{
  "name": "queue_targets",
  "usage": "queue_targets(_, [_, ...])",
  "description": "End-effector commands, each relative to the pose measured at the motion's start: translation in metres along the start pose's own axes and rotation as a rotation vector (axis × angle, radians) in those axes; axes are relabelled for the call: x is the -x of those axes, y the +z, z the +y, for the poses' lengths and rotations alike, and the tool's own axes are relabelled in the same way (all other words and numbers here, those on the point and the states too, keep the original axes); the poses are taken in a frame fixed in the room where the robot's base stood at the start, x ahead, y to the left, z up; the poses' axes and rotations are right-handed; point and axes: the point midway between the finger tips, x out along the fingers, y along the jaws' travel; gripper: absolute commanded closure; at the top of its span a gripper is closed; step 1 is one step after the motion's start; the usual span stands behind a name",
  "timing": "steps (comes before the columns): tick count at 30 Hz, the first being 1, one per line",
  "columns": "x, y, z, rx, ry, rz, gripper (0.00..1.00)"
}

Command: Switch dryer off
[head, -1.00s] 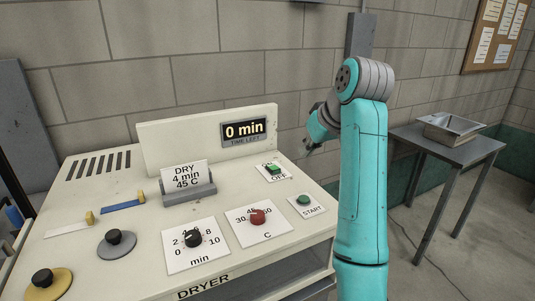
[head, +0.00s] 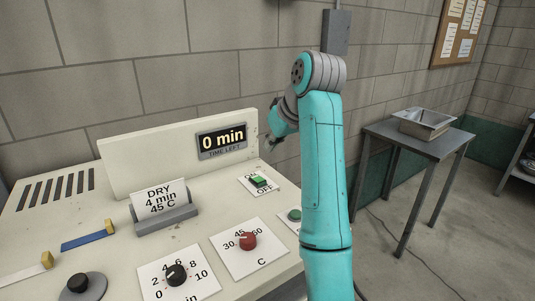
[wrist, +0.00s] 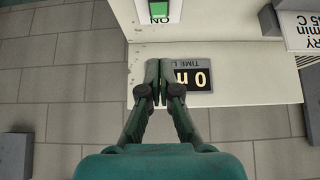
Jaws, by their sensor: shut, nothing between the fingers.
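My gripper (wrist: 159,72) is shut and empty, over the back panel beside the time display, apart from the switch in the picture. In the head view the gripper is small and partly hidden by my arm, behind and right of the switch.
The time display (head: 222,141) reads 0 min. A card (head: 160,196) reads DRY 4 min 45 C. The black minute knob (head: 176,274), red temperature knob (head: 248,241) and green START button (head: 294,215) are nearby. A grey table (head: 420,142) holding a metal tray (head: 425,123) stands right.

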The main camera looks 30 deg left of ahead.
Motion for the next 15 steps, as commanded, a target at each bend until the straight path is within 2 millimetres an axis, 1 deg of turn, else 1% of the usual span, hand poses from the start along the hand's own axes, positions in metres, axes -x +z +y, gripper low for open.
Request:
queue_targets(1, [-0.009,0.001,-0.001,-0.001,-0.001,-0.002,1.00])
queue_targets(14, [-0.087,0.001,-0.001,0.000,-0.001,-0.002,1.00])
queue_targets(15, [-0.092,0.005,0.000,-0.001,-0.001,-0.002,1.00])
